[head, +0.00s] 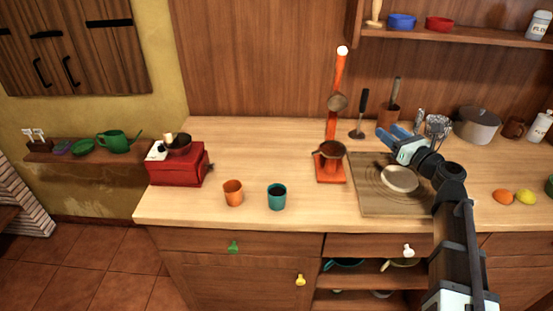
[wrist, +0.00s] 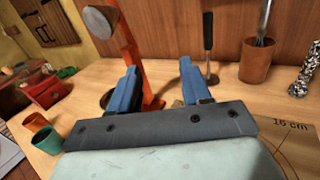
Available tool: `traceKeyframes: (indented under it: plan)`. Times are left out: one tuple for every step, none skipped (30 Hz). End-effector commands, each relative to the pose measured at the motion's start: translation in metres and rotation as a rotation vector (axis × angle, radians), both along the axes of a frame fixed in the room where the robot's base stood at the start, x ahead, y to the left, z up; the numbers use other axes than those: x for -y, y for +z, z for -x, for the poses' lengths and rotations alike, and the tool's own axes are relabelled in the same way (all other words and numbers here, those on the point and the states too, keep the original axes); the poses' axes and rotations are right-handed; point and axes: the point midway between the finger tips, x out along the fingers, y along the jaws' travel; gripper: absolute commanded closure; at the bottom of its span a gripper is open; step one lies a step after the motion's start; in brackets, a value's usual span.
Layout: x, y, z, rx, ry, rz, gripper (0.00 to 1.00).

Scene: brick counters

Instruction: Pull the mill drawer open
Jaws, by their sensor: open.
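A red box-shaped mill (head: 176,170) stands at the left end of the counter, with a dark bowl and a light wooden knob on top. A small dark piece sticks out at its right side; I cannot tell whether it is the drawer's knob. No open drawer shows. The mill also shows small at the left of the wrist view (wrist: 46,93). My gripper (head: 386,134) is open and empty, above the back right of the counter, far to the right of the mill. In the wrist view its blue fingers (wrist: 160,75) are apart.
An orange stand (head: 332,120) with a hanging scoop is between my gripper and the mill. An orange cup (head: 233,193) and a teal cup (head: 277,197) stand right of the mill. A board (head: 375,200) with a pale disc lies under my arm. Counter between mill and stand is mostly clear.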

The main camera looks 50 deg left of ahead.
Motion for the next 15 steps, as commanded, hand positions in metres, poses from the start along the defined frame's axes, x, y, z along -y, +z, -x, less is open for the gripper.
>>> traceKeyframes:
  plan:
    - [-0.028, -0.001, 0.018, -0.017, 0.071, -0.009, 0.52]
    - [-0.042, -0.001, 0.028, -0.023, 0.110, -0.012, 0.52]
    - [-0.061, -0.003, 0.041, -0.030, 0.164, -0.009, 0.52]
    - [-0.076, -0.004, 0.051, -0.032, 0.206, -0.004, 0.52]
    - [-0.089, -0.006, 0.061, -0.032, 0.249, 0.004, 0.52]
    - [-0.108, -0.009, 0.075, -0.030, 0.307, 0.019, 0.52]
    - [-0.123, -0.012, 0.086, -0.025, 0.352, 0.034, 0.52]
    - [-0.136, -0.015, 0.096, -0.019, 0.395, 0.051, 0.52]
    - [-0.154, -0.020, 0.110, -0.009, 0.454, 0.075, 0.52]
    - [-0.166, -0.023, 0.120, 0.000, 0.497, 0.096, 0.52]
    - [-0.178, -0.027, 0.130, 0.010, 0.538, 0.117, 0.52]
    - [-0.193, -0.033, 0.144, 0.023, 0.594, 0.146, 0.52]
    - [-0.203, -0.037, 0.153, 0.032, 0.634, 0.167, 0.52]
    - [-0.213, -0.041, 0.164, 0.042, 0.674, 0.190, 0.52]
    - [-0.226, -0.047, 0.176, 0.055, 0.727, 0.219, 0.52]
